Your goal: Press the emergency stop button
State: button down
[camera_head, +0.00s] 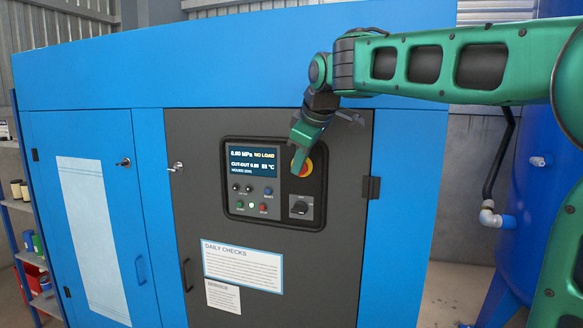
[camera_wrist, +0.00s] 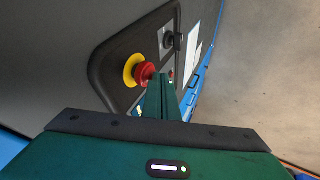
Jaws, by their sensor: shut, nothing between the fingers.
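The emergency stop button is a red mushroom head on a yellow ring. In the head view the emergency stop button (camera_head: 306,168) is at the upper right of the control panel (camera_head: 233,207), partly hidden by my gripper. In the wrist view the red button (camera_wrist: 145,72) stands out from the panel, just beyond and left of my fingertips. My green gripper (camera_head: 297,160) is shut and empty, its tip in front of the button. The gripper (camera_wrist: 160,82) also shows in the wrist view. I cannot tell whether the tip touches the button.
A black rotary switch (camera_head: 300,207) sits below the button. The panel has a screen (camera_head: 251,161) and small coloured buttons. It is set in a grey door (camera_head: 185,222) of a blue cabinet (camera_head: 120,75). A blue tank (camera_head: 535,190) with a pipe stands to the right.

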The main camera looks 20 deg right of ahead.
dwell(0.3)
jog(key=shift+w+d+r, duration=0.2)
jog(key=shift+w+d, duration=0.55)
jog(key=shift+d, duration=0.1)
jog(key=s+a+r, duration=0.3)
jog(key=s+r, duration=0.4)
jog(key=s, duration=0.2)
jog(key=shift+s+r, duration=0.3)
jog(key=shift+s, duration=0.05)
